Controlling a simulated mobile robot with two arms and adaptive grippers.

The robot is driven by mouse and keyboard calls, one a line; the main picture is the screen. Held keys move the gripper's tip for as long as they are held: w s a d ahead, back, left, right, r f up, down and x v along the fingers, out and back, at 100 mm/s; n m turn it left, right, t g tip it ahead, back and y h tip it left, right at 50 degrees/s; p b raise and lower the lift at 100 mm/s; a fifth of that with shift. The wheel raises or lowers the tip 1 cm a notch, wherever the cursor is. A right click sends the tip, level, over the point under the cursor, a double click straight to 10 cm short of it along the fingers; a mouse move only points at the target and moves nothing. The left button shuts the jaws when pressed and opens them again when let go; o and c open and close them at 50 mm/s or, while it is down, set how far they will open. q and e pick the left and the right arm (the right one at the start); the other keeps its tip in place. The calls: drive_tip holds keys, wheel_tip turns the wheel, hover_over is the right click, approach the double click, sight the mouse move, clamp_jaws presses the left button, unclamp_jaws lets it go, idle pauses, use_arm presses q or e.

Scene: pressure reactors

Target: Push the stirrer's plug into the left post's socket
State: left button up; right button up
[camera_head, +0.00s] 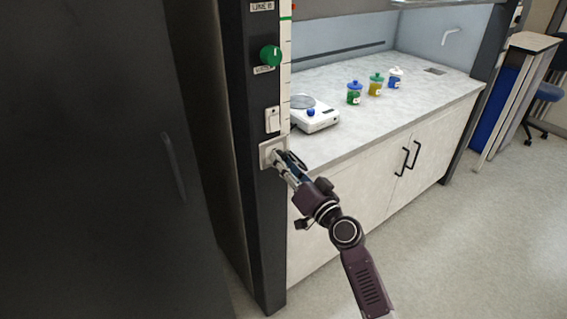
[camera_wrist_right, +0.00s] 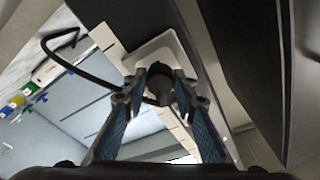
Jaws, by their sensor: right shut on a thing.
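The left post (camera_head: 252,200) is dark and carries a pale socket plate (camera_head: 267,153) below a white switch. My right gripper (camera_head: 281,163) is at this socket, its fingers pointing at the plate. In the right wrist view its fingers are shut on the dark plug (camera_wrist_right: 159,88), which lies in front of the white socket plate (camera_wrist_right: 166,48). The plug overlaps the plate; I cannot tell how deep it sits. The white stirrer (camera_head: 318,121) stands on the worktop just right of the post. My left gripper is not in view.
A green knob (camera_head: 270,56) and a white switch (camera_head: 272,120) are on the post above the socket. Jars with blue and green lids, such as the green jar (camera_head: 354,93), stand on the worktop (camera_head: 400,115). A black cable (camera_wrist_right: 78,68) loops beside the fingers.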

drive_tip(key=shift+w+a, duration=0.3)
drive_tip(key=shift+w, duration=0.05)
drive_tip(key=o, duration=1.1)
drive_tip(key=shift+o, duration=0.2)
drive_tip(key=v, duration=1.2)
